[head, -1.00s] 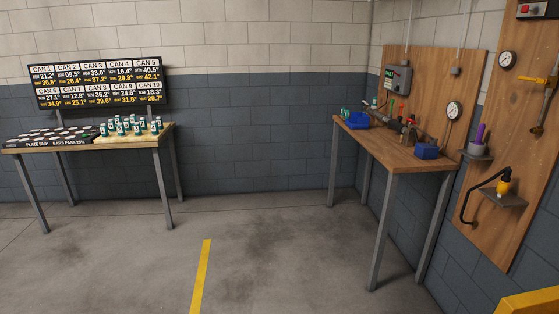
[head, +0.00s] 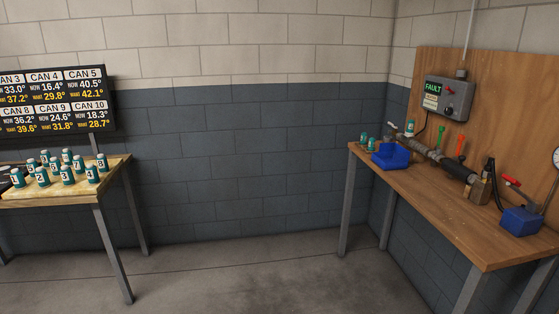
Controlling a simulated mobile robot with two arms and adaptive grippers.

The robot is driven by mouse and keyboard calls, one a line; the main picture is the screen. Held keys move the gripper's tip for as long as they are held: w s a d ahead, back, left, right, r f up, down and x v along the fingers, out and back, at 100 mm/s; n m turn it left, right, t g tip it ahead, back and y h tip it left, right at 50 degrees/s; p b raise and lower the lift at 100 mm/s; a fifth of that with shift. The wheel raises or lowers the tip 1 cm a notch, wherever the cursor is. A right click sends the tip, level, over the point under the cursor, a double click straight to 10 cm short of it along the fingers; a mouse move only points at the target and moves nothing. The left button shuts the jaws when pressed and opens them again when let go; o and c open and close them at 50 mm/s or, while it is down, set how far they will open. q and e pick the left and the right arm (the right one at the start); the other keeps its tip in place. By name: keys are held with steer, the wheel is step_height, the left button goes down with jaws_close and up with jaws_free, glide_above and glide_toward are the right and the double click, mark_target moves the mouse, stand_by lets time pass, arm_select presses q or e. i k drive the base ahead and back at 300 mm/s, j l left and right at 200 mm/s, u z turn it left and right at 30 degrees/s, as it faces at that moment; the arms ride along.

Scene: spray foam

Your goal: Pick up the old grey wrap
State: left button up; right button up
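In the head view, a pipe assembly (head: 437,157) lies along the back of the right workbench. A grey, rough-looking sleeve (head: 416,144) covers its far part and may be the old grey wrap; it is too small to be sure. A black section (head: 460,172) and a brass-coloured block (head: 480,189) follow towards the near end. Neither of my grippers is in view.
A control box (head: 448,98) reading FAULT hangs above. Numbered cans (head: 66,174) stand on the left table (head: 112,167). Floor between is clear.

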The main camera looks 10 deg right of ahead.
mark_target(437, 155)
steer(key=i+l+z, duration=0.2)
steer(key=i, duration=0.4)
steer(key=i+j+z, duration=0.2)
steer(key=i, duration=0.35)
steer(key=i+z, duration=0.2)
steer(key=i, duration=0.45)
steer(key=i+j+z, duration=0.2)
steer(key=i, duration=0.35)
